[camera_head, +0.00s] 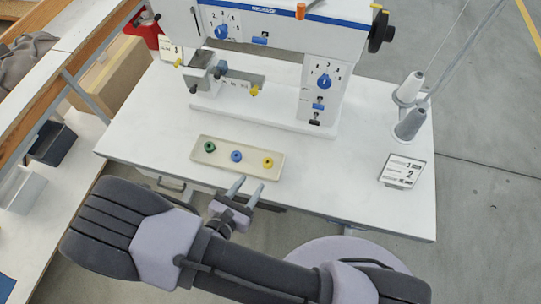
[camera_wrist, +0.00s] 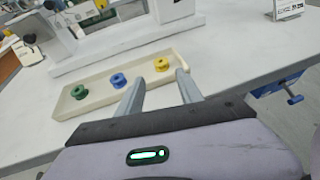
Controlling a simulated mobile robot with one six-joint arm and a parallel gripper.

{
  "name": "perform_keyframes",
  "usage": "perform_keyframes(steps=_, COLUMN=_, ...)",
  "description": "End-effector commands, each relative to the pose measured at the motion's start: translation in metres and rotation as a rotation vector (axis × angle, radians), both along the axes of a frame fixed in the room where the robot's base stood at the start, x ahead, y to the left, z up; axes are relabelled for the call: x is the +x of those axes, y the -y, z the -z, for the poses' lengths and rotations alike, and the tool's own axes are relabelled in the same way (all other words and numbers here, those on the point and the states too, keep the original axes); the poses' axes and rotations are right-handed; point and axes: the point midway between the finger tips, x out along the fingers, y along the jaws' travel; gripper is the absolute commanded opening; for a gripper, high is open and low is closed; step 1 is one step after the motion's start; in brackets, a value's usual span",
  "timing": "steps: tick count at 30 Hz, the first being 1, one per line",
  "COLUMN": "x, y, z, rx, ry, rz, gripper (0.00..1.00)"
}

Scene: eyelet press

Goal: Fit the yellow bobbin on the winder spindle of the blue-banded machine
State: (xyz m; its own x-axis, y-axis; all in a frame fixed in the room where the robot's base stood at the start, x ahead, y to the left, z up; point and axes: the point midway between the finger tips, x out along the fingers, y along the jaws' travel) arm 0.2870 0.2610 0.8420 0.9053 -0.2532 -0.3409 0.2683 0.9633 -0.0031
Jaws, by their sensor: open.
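The yellow bobbin (camera_head: 268,162) lies at the right end of a cream tray (camera_head: 238,172) on the white table, beside a blue bobbin (camera_head: 236,156) and a green bobbin (camera_head: 210,147). In the wrist view the yellow bobbin (camera_wrist: 161,64) shows just beyond my fingertips. My gripper (camera_head: 246,188) is open and empty, at the front edge of the tray, short of the bobbins. The blue-banded machine (camera_head: 275,28) stands behind the tray. An orange part (camera_head: 300,10) is on its top; I cannot tell whether the spindle is there.
A cardboard box (camera_head: 115,72) and dark bin (camera_head: 52,145) are at left. The table (camera_head: 350,185) is clear between tray and card.

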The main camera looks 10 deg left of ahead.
Motion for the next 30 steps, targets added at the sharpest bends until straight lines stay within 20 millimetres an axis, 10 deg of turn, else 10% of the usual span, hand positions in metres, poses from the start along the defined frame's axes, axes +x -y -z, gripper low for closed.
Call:
perform_keyframes(steps=16, x=0.085, y=0.025, z=0.034, rx=0.003, ry=-0.001, rz=0.007, gripper=0.43)
perform_keyframes(steps=25, x=0.094, y=0.027, z=0.035, rx=0.003, ry=0.0, rz=0.002, gripper=0.43)
perform_keyframes(steps=30, x=0.094, y=0.027, z=0.035, rx=0.002, ry=0.0, rz=0.003, gripper=0.1)
